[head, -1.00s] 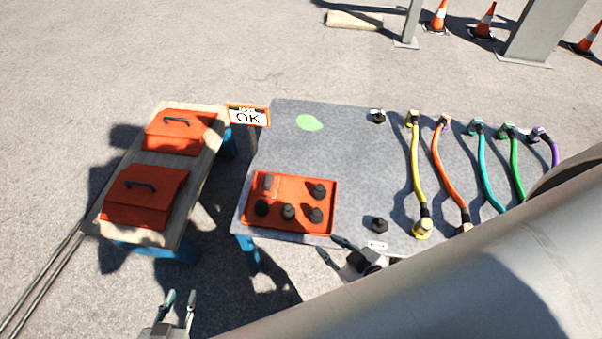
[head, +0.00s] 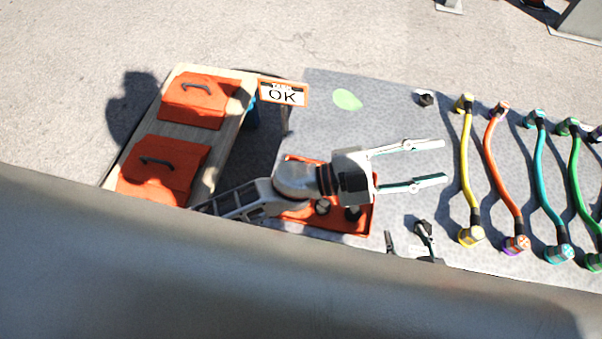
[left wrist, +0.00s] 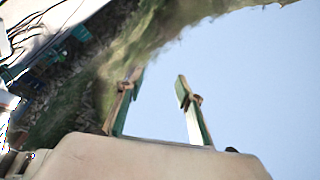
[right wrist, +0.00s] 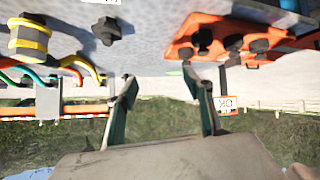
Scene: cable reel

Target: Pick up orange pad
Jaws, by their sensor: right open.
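The flat orange panel (head: 362,222) with several dark knobs lies on the grey table's left front part; it may be the orange pad. My left arm hides much of it in the head view. It also shows upside down in the right wrist view (right wrist: 210,24). My left gripper (head: 445,161) is open and empty, to the panel's right, pointing right toward the yellow cable; I cannot tell its height. Its fingers are apart in the left wrist view (left wrist: 157,78). My right gripper (head: 403,231) is open and empty at the table's front edge, right of the panel.
The grey table (head: 400,115) carries a yellow cable (head: 466,170), an orange cable (head: 503,170) and several more at right. Two orange boxes with handles (head: 203,98) stand on a wooden bench at left. An OK sign (head: 283,93) stands between.

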